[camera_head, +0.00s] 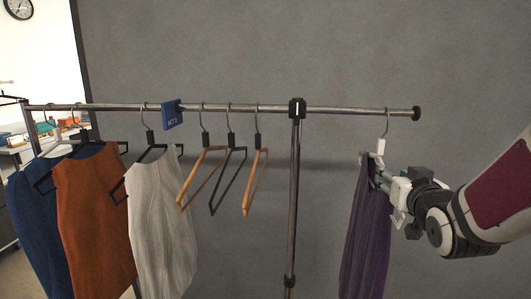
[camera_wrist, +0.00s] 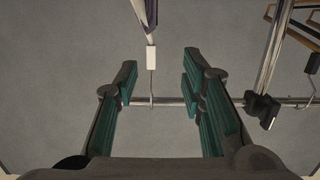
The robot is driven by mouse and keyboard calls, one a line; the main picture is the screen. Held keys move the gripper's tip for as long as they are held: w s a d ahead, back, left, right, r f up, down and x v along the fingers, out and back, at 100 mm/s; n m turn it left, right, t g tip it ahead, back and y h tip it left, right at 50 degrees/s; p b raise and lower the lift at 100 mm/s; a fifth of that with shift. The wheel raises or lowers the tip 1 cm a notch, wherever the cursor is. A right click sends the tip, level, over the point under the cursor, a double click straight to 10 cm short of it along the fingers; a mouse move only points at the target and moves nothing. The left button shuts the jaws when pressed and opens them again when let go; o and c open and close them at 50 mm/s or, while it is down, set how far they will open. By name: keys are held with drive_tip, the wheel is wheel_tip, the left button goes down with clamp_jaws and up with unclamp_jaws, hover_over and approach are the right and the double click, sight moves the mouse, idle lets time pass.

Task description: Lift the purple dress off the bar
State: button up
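The purple dress (camera_head: 366,240) hangs from a hanger with a white block (camera_head: 380,147) and a metal hook, on the right stretch of the bar (camera_head: 350,110). My gripper (camera_head: 377,172) is at the top of the dress, just below the white block, coming from the right. In the wrist view my gripper (camera_wrist: 158,72) is open, its green-padded fingers apart. The white block (camera_wrist: 152,58) and hook (camera_wrist: 151,85) show in the gap between them, with space on both sides. The hook still meets the bar (camera_wrist: 172,102). Only a sliver of the dress (camera_wrist: 146,12) shows there.
The rack's upright post (camera_head: 293,200) stands left of the dress. Beyond it hang several empty hangers (camera_head: 250,185), a blue sign (camera_head: 172,114), and white (camera_head: 160,220), orange (camera_head: 95,220) and blue (camera_head: 38,220) garments. A dark end cap (camera_head: 416,113) closes the bar at right.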

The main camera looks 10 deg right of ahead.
sight(381, 146)
drive_tip(key=shift+d+r+t, duration=0.6)
drive_tip(key=shift+d+r, duration=0.05)
drive_tip(key=shift+d, duration=0.1)
drive_tip(key=shift+w+d+r, duration=0.1)
drive_tip(key=shift+d+r, duration=0.05)
drive_tip(key=shift+d, duration=0.05)
drive_tip(key=shift+r+b+x, duration=0.15)
drive_tip(key=shift+b+x, duration=1.05)
drive_tip(key=shift+x, duration=2.6)
drive_tip(key=shift+r+b+x, duration=0.1)
drive_tip(key=shift+b+x, duration=1.05)
drive_tip(key=shift+x, duration=2.6)
clamp_jaws()
drive_tip(key=shift+w+r, duration=0.1)
drive_tip(key=shift+r, duration=0.15)
drive_tip(key=shift+r+p, duration=0.8)
drive_tip(key=shift+r, duration=0.8)
